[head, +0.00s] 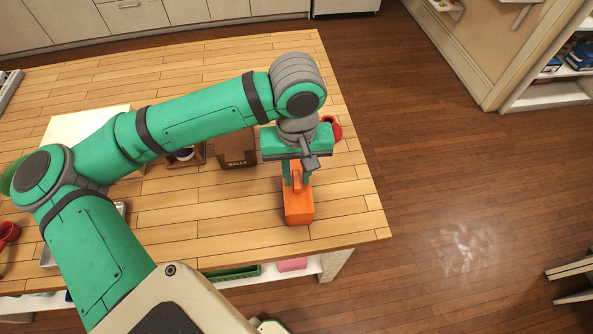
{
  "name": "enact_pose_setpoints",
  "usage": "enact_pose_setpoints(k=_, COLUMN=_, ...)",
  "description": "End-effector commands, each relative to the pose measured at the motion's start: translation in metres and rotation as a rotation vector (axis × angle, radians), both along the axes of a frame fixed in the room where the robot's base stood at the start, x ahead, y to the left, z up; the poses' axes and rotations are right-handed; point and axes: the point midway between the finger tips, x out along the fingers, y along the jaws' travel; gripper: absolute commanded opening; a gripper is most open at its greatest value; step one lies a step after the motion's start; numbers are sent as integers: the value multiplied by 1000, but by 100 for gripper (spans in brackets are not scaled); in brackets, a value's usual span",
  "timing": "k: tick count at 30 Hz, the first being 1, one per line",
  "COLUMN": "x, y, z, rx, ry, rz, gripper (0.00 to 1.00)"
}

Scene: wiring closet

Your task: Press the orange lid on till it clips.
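My gripper (297,182) points down near the right end of the wooden table. Its two green fingers stand close on either side of an upright orange handle (297,178) and look shut on it. The handle belongs to the orange lid, at the top of an orange block-shaped body (298,208) on the table. Lid and body are the same colour, so I cannot make out the seam or whether there is a gap between them. My wrist and the gripper's palm hide the far side.
A red round thing (332,128) lies behind the gripper. The wooden table (350,205) is bare to the right and front.

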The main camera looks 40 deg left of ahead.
Motion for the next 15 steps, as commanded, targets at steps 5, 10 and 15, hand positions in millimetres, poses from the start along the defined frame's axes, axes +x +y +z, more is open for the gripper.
enact_pose_setpoints(k=5, x=0, y=0, z=0, rx=1, ry=-1, rz=0, gripper=34)
enact_pose_setpoints(k=10, x=0, y=0, z=1, rx=1, ry=-1, rz=0, gripper=34)
enact_pose_setpoints(k=15, x=0, y=1, z=13, rx=3, ry=-1, rz=1, gripper=34)
